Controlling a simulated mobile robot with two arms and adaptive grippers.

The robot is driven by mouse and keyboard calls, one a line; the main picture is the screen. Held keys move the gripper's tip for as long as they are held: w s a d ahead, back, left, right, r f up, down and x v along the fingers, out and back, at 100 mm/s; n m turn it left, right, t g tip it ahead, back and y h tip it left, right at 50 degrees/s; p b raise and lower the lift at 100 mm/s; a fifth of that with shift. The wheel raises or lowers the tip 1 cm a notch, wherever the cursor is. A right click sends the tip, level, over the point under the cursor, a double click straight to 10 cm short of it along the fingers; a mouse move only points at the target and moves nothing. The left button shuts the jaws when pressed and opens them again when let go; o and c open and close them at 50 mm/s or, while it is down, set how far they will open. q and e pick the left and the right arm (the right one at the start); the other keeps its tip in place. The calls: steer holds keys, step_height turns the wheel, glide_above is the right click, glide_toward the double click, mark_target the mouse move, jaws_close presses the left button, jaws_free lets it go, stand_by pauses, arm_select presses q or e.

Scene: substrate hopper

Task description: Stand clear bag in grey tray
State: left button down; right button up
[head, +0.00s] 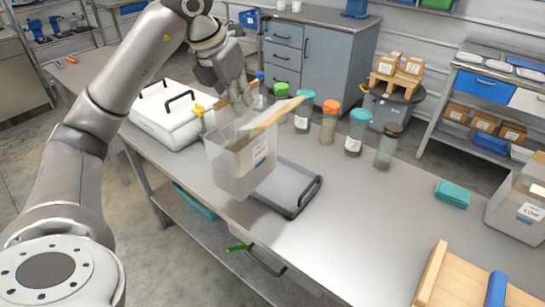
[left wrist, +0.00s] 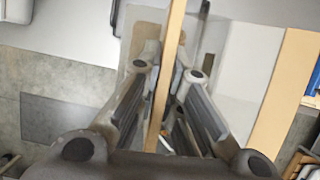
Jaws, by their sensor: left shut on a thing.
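The clear bag (head: 228,165) is a see-through, box-shaped bag with a white label on its front and tan strips along its top. It looks upright in the head view. My left gripper (head: 240,103) is above it, shut on its top edge. In the left wrist view a tan strip (left wrist: 174,40) of the bag runs between the fingers (left wrist: 168,78). The grey tray (head: 285,187), with a dark handle, lies on the bench. The bag overlaps the tray's left part; I cannot tell whether its bottom touches the tray. My right gripper is not in view.
Several jars with coloured lids (head: 330,118) stand behind the bag. A white case (head: 165,118) with black handles is at the left. A teal block (head: 453,193), a grey bin (head: 517,210) and a wooden box (head: 455,280) are at the right. The bench's middle right is clear.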

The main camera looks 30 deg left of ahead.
arm_select(q)
steer(key=w+f, duration=0.1)
steer(key=w, duration=0.1)
steer(key=w+a+f+p, duration=0.1)
steer(key=w, duration=0.2)
steer(key=w+f+p, duration=0.1)
steer(key=w, duration=0.1)
steer(key=shift+w+a, duration=0.25)
steer(key=shift+a, duration=0.1)
steer(key=w+a+p+x, duration=0.1)
steer(key=p+x, duration=0.1)
steer(key=x, duration=0.8)
steer(key=shift+w+a, duration=0.3)
steer(key=shift+w, duration=0.1)
steer(key=shift+f, duration=0.1)
steer(key=shift+f, duration=0.15)
steer(key=c, duration=1.6)
jaws_free()
steer(key=shift+s, duration=0.1)
